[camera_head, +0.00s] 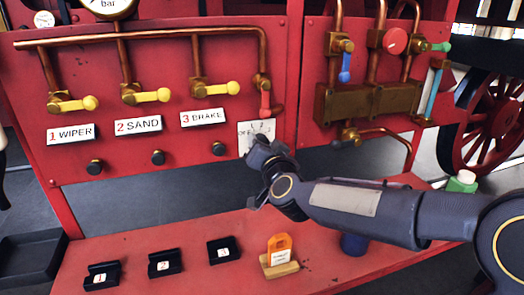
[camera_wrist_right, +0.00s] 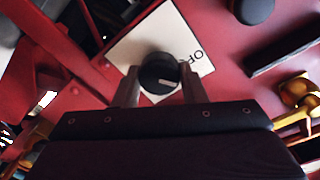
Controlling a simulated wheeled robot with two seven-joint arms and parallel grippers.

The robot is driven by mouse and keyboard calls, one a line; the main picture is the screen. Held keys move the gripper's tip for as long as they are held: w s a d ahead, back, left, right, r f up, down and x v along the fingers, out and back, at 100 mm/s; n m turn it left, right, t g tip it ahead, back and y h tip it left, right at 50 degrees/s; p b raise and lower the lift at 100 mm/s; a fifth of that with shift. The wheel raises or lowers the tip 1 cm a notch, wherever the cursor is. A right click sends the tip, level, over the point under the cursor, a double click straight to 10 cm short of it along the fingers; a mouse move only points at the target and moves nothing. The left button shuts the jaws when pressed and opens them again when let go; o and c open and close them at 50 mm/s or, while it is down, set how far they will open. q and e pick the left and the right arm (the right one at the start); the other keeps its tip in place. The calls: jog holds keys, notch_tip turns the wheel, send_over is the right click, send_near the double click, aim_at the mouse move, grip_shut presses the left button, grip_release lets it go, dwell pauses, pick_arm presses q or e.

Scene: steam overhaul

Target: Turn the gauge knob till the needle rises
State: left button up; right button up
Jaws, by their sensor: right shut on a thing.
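In the head view the same plate (camera_head: 245,139) is on the red panel, and my gripper hides most of the knob. My right gripper (camera_wrist_right: 160,88) is shut on the knob, one finger on each side; it also shows in the head view (camera_head: 262,150). A round dial marked "bar" (camera_head: 112,5) is cut off by the top edge, so its needle cannot be read. My left gripper is not in view.
Yellow-handled valves labelled wiper (camera_head: 72,103), sand (camera_head: 145,96) and brake (camera_head: 215,89) line the panel. Copper pipes and a brass block (camera_head: 365,101) are at right. The red shelf (camera_head: 200,278) below holds numbered black blocks and an orange tag (camera_head: 280,246).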

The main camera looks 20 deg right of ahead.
jog(key=m+b, duration=0.5)
jog(key=m, duration=0.5)
jog(key=shift+f+y, duration=0.15)
jog(key=shift+y, duration=0.15)
jog(key=shift+d+m, duration=0.1)
jog(key=shift+m, duration=0.3)
jog(key=o, duration=1)
jog(key=s, duration=0.8)
jog(key=shift+d+r, duration=0.1)
jog(key=shift+r, duration=0.1)
